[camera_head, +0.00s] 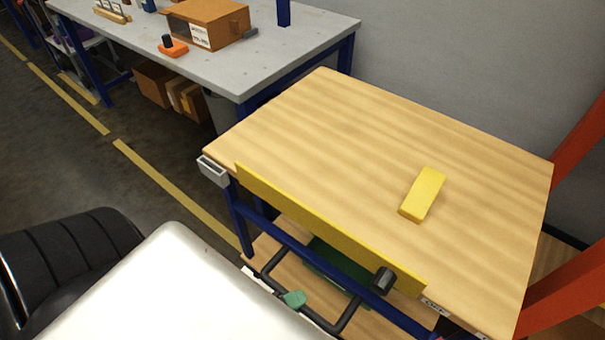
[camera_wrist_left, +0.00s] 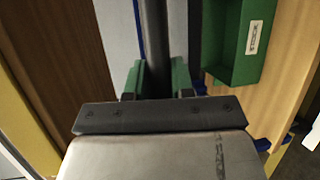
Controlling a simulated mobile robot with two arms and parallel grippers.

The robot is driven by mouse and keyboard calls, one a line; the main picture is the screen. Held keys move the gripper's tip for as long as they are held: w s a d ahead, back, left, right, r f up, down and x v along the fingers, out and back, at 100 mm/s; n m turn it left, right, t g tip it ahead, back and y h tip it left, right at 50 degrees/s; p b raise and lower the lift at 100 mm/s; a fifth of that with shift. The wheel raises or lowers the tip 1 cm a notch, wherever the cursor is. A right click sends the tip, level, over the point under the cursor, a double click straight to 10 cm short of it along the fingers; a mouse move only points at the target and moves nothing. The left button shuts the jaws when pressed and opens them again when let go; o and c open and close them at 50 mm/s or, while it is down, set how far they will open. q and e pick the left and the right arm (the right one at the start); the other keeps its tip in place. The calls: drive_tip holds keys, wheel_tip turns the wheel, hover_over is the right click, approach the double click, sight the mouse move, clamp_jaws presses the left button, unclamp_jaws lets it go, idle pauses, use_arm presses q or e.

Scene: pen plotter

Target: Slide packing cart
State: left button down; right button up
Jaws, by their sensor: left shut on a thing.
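The packing cart (camera_head: 330,120) has a light wooden top, a blue frame and a lower wooden shelf. A dark bar handle (camera_head: 318,318) sticks out from its near side. My left gripper (camera_head: 293,299) is at this handle, with its green fingertips around the bar. In the left wrist view, the green fingers of my gripper (camera_wrist_left: 158,80) are shut on the dark bar (camera_wrist_left: 153,35), which runs up between them. My right gripper is not in view.
A yellow block (camera_head: 423,194) lies on the cart top, and a yellow strip (camera_head: 320,225) runs along its near edge. A green bin (camera_wrist_left: 240,40) sits on the lower shelf. A grey workbench (camera_head: 245,65) stands behind left. Open floor (camera_head: 60,150) lies left; a wall is behind.

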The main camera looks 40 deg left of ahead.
use_arm(q)
drive_tip(key=shift+s+f, duration=0.1)
drive_tip(key=shift+s, duration=0.05)
drive_tip(key=c, duration=1)
unclamp_jaws()
drive_tip(key=v, duration=1)
drive_tip(key=shift+s+a, duration=0.25)
drive_tip(key=shift+s, duration=0.05)
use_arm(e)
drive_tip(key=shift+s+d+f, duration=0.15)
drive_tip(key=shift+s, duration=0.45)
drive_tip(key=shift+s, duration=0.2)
